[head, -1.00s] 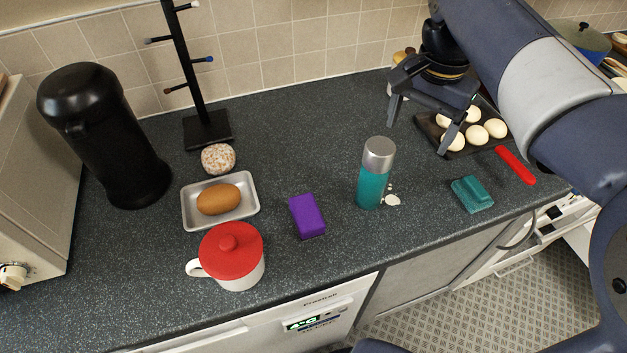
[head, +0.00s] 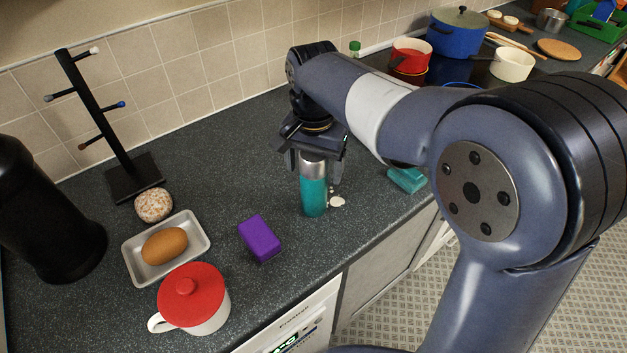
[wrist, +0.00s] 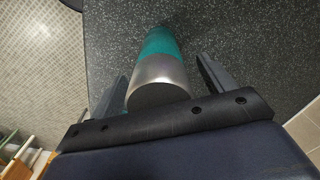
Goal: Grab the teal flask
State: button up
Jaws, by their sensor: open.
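The teal flask (head: 313,192) with a silver cap stands upright on the dark counter, near its front edge. My gripper (head: 316,160) is directly above it, pointing down, with its fingers at the height of the cap. In the wrist view, the flask (wrist: 159,70) lies between the two open fingers (wrist: 163,85), with a gap to the finger on the right and the left finger close to the cap. I cannot tell if the left finger touches it.
A purple block (head: 260,238) lies left of the flask. A small white piece (head: 337,202) and a teal sponge-like item (head: 407,179) lie to its right. A red-lidded mug (head: 192,298) and a metal tray (head: 198,231) with a brown loaf (head: 165,246) are farther left.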

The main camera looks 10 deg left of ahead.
jog(key=shift+f, duration=0.45)
jog(key=c, duration=1.3)
jog(key=shift+r, duration=0.1)
